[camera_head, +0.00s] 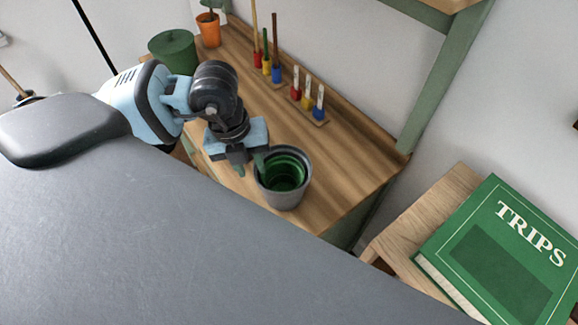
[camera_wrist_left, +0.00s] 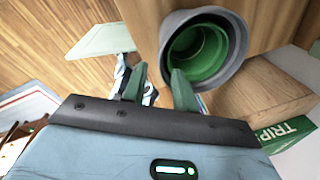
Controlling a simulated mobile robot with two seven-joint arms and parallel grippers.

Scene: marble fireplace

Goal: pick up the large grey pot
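The large grey pot (camera_head: 284,201) stands upright near the front edge of the wooden bench top, with green pots (camera_head: 284,172) nested inside it. My left gripper (camera_head: 250,166) is open at the pot's left side. In the left wrist view, the grey pot (camera_wrist_left: 236,45) is just beyond the fingers (camera_wrist_left: 161,76). One finger overlaps the pot's rim and the other is outside it, so the near wall appears between them. I cannot tell whether either finger touches the pot. My right gripper is not in view.
The wooden bench (camera_head: 340,165) has free room right of the pot. Small colour-handled tools (camera_head: 308,98) stand along its back. A green book (camera_head: 510,250) lies on a stool at right.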

